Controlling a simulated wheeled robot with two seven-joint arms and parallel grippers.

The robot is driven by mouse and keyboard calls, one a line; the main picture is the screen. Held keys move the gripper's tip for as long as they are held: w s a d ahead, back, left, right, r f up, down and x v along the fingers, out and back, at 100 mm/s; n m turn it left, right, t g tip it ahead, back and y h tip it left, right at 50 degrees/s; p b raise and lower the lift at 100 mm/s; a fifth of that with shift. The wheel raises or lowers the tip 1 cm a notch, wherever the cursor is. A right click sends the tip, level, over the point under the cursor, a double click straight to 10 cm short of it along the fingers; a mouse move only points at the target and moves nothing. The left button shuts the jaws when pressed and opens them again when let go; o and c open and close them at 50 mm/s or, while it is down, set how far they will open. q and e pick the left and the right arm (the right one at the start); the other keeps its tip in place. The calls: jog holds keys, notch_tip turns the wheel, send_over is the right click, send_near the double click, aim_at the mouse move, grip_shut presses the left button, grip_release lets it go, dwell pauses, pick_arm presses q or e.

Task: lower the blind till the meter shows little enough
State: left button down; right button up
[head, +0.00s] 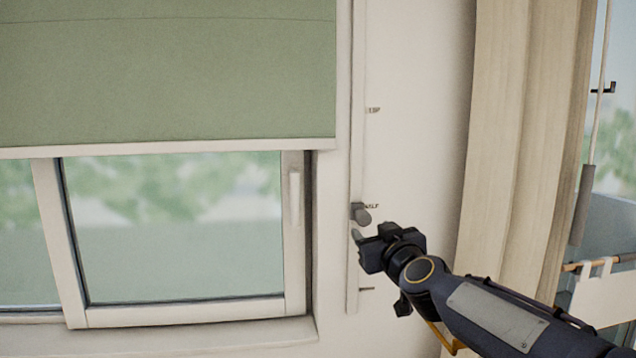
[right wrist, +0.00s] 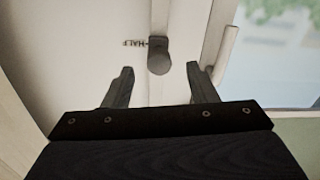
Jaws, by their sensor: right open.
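The green blind (head: 170,75) covers the upper part of the window, its pale bottom bar (head: 170,147) above the lower panes. A vertical rail (head: 355,150) runs beside the window with marks, one reading HALF. A grey knob (head: 361,213) sits on the rail at the HALF mark; it also shows in the right wrist view (right wrist: 158,55). My right gripper (head: 357,238) is just below the knob in the head view. In the right wrist view its open fingers (right wrist: 160,85) point toward the knob, which lies beyond the fingertips, untouched. No meter is recognisable. My left gripper is not seen.
A window handle (head: 295,198) stands out from the frame left of the rail. A beige curtain (head: 515,120) hangs to the right, with a thin rod with a grey grip (head: 583,205) beyond it. The wall between rail and curtain is bare.

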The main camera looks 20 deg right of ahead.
aim_at(365, 221)
jog(key=shift+w+d+r, duration=0.1)
jog(key=shift+w+r, duration=0.35)
jog(key=shift+w, duration=0.05)
jog(key=w, duration=0.2)
jog(key=w+d, duration=0.1)
jog(key=w, duration=0.1)
jog(key=w+p, duration=0.1)
jog(key=w, duration=0.2)
jog(key=shift+w+d+f, duration=0.1)
jog(key=shift+d, duration=0.15)
grip_shut()
jog(key=shift+f, duration=0.1)
